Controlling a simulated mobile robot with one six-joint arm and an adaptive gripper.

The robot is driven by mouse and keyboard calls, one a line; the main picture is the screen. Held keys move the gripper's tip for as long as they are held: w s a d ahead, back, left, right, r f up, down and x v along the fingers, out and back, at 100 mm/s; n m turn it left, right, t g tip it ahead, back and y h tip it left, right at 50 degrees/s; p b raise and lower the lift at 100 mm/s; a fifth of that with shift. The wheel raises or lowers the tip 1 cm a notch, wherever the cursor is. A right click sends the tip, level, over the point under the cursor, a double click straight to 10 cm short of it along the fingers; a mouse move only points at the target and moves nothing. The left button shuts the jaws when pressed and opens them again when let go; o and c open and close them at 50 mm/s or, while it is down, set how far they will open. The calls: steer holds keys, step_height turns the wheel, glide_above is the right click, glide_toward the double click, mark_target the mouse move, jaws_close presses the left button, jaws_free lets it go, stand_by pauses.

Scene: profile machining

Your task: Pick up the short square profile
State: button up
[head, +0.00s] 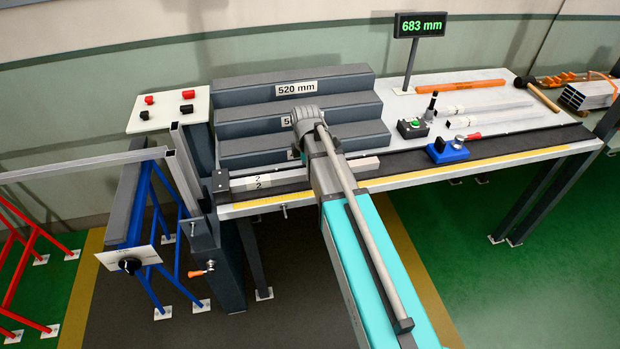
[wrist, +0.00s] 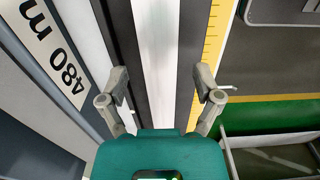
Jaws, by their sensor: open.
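A pale silver square profile (head: 365,167) lies along the front of the bench, below the grey stepped rack; my arm hides its middle in the head view. In the wrist view, the silver bar (wrist: 157,60) runs between my gripper's two fingers. My gripper (wrist: 161,84) is open, with one finger on each side of the bar and a gap to it on both sides. I cannot tell how far above the bar the fingertips are. In the head view my arm covers the gripper.
The stepped rack (head: 295,92) with length labels rises behind the bar. A display (head: 420,25) reads 683 mm. A long profile (head: 85,164) spans stands at left.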

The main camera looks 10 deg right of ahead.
steer(key=shift+f+b, duration=0.6)
steer(key=shift+f, duration=0.25)
jaws_close()
